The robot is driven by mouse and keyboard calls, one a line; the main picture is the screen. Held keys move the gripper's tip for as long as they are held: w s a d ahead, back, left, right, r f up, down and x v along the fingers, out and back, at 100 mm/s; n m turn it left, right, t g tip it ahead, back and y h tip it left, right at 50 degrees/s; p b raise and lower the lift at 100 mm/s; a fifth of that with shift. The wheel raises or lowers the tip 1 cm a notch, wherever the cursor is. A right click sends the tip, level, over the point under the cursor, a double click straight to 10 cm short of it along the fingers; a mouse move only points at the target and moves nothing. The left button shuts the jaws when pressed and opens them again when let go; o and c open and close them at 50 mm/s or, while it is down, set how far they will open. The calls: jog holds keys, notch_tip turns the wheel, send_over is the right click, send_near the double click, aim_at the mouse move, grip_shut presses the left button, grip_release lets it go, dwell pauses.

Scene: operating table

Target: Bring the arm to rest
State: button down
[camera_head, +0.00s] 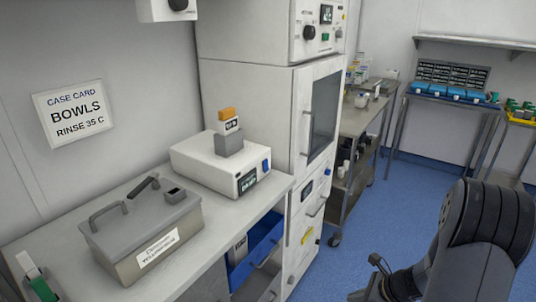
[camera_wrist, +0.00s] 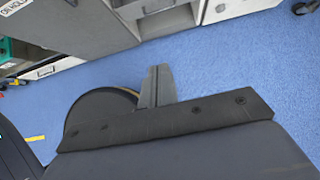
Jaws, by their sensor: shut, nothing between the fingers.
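My gripper (camera_wrist: 159,72) shows in the wrist view as two narrow grey fingers together, with nothing between them. It is over the blue floor (camera_wrist: 215,65), apart from the furniture. My arm (camera_head: 480,235) is folded at the lower right of the head view, over open floor and clear of the counter. In the head view I cannot clearly make out the fingertips.
A counter (camera_head: 228,212) at left holds a lidded steel bath (camera_head: 150,225) and a white device (camera_head: 205,165). A blue drawer (camera_head: 262,240) stands open below. A tall white cabinet (camera_head: 260,110) and a steel trolley (camera_head: 358,125) stand behind. Blue floor lies free between.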

jog(key=shift+s+d, duration=0.55)
jog(key=shift+d, duration=0.25)
jog(key=shift+s+d, duration=0.55)
jog(key=shift+d, duration=0.2)
